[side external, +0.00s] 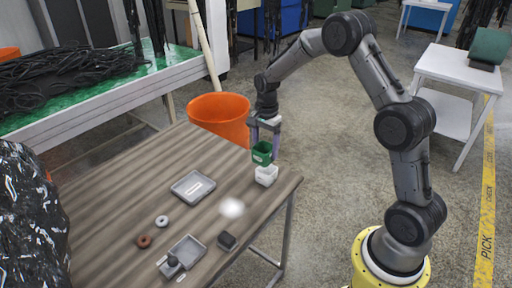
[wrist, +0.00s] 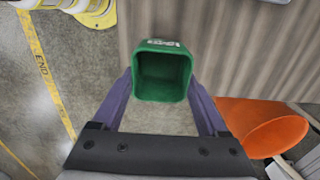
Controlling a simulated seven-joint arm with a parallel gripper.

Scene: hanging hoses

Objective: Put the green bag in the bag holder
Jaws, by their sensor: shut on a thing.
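The green bag (side external: 261,154) is a small open-topped box shape with white lettering on one side. My gripper (side external: 264,138) is shut on it from above and holds it upright. In the wrist view the green bag (wrist: 162,76) sits between my two purple fingers, and I look into its empty inside. A small white holder (side external: 266,176), which looks like the bag holder, stands near the right edge of the wooden table. The bag's lower part is just above or behind the holder's top; I cannot tell whether they touch. The holder is hidden in the wrist view.
On the wooden table (side external: 130,190) lie a grey tray (side external: 193,187), a second grey tray (side external: 184,254), a dark block (side external: 227,241), a white ring (side external: 161,221) and a brown ring (side external: 144,241). An orange bin (side external: 218,113) stands on the floor behind the table.

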